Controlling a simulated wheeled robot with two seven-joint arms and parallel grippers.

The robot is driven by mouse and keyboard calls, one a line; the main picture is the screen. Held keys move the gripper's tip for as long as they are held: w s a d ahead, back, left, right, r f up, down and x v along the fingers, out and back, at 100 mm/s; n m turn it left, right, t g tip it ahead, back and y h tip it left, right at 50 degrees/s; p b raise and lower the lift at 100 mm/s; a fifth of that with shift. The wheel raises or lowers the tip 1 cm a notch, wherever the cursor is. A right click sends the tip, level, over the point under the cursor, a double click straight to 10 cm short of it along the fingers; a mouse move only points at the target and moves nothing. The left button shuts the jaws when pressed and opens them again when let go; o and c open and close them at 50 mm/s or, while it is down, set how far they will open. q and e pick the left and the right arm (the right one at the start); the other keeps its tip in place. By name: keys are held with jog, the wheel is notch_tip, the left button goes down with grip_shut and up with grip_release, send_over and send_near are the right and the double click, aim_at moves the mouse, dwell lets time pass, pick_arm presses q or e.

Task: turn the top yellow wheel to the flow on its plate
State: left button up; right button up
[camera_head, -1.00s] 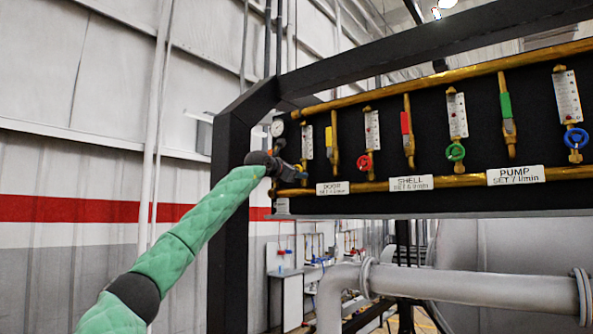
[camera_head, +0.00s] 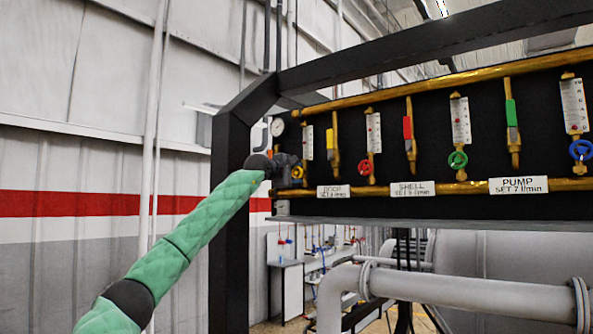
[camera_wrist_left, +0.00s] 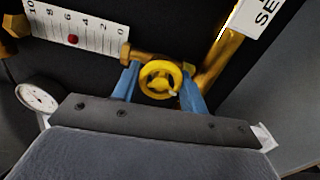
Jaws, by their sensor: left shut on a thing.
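The yellow wheel (camera_head: 297,172) sits low at the left end of the black panel. It shows clearly in the left wrist view (camera_wrist_left: 160,80), between the two blue fingers of my left gripper (camera_wrist_left: 160,88). The gripper is shut on the wheel's rim, one finger on each side. In the head view my left gripper (camera_head: 295,173) partly covers the wheel. The white flow scale (camera_wrist_left: 75,27) beside it has a red ball (camera_wrist_left: 73,39) between 4 and 6. The DOOR plate (camera_head: 333,191) is below; its set number is too blurred to read. My right gripper is out of view.
A round gauge (camera_head: 278,127) sits above my left gripper. Red (camera_head: 365,167), green (camera_head: 457,160) and blue (camera_head: 581,150) wheels stand to the right along the panel. A dark frame post (camera_head: 230,220) stands close left. Grey pipes (camera_head: 460,285) run below.

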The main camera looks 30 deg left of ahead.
pick_arm(q)
jog(key=m+p, duration=0.2)
jog(key=m, duration=0.2)
jog(key=shift+w+d+f+m, duration=0.1)
jog(key=shift+m, duration=0.2)
jog(key=shift+m+p, duration=0.3)
jog(key=shift+f+m+p, duration=0.1)
jog(key=shift+m+p, duration=0.4)
jog(key=shift+m, duration=0.7)
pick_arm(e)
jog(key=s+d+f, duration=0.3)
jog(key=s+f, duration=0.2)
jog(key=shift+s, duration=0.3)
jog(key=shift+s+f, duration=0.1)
pick_arm(q)
jog(key=o, duration=1)
jog(key=shift+s, duration=0.2)
